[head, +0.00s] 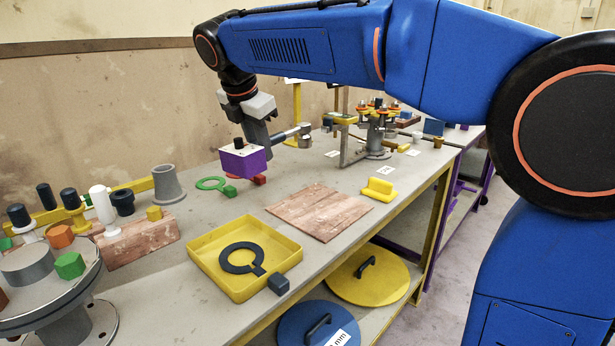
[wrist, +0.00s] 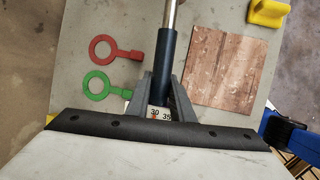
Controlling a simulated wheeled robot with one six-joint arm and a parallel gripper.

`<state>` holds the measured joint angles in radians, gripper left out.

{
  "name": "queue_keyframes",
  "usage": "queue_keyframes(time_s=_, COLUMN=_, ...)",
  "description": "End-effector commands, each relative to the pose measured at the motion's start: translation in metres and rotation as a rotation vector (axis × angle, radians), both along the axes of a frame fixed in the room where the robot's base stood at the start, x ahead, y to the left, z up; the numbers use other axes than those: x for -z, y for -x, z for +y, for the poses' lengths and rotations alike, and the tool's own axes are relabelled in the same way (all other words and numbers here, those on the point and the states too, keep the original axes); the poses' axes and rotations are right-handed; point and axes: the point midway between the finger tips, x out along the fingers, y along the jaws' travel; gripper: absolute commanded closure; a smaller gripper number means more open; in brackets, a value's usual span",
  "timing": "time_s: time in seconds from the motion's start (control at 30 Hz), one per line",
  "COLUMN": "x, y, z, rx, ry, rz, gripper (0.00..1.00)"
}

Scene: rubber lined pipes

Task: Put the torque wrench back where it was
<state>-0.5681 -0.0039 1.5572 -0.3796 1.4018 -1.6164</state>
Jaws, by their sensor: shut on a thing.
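My gripper (head: 262,148) is shut on the torque wrench (head: 284,135), above the table's back part. The wrench has a dark handle and a silver shaft and head pointing right in the head view. In the wrist view the dark handle (wrist: 168,72) runs between the fingers, with a 30 and 35 scale showing between them. Its rear end is hidden by my gripper there. A purple block (head: 243,163) with a black knob shows at the handle's rear end in the head view; I cannot tell whether it is joined to the wrench.
Red (wrist: 116,52) and green (wrist: 108,86) ring tags lie below my gripper. A brown board (head: 320,210), yellow tray (head: 205,262) with a dark ring tag and yellow block (head: 378,189) lie in front. Grey stand (head: 376,140) with valve parts stands right. Flanged pipe (head: 62,310) is left.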

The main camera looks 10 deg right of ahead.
Motion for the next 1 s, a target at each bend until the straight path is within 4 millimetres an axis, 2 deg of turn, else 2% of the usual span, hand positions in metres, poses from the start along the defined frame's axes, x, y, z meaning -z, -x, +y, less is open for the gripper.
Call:
queue_keyframes(time_s=0.27, x=0.004, y=0.000, z=0.000, rx=0.000, ry=0.000, rz=0.000, gripper=1.00)
queue_keyframes(time_s=0.53, x=0.044, y=0.000, z=0.000, rx=0.000, ry=0.001, rz=0.001, gripper=1.00)
queue_keyframes(time_s=0.87, x=0.069, y=0.000, z=0.000, rx=0.001, ry=0.000, rz=0.000, gripper=1.00)
queue_keyframes(time_s=1.0, x=0.087, y=0.000, z=0.000, rx=-0.001, ry=0.001, rz=0.001, gripper=1.00)
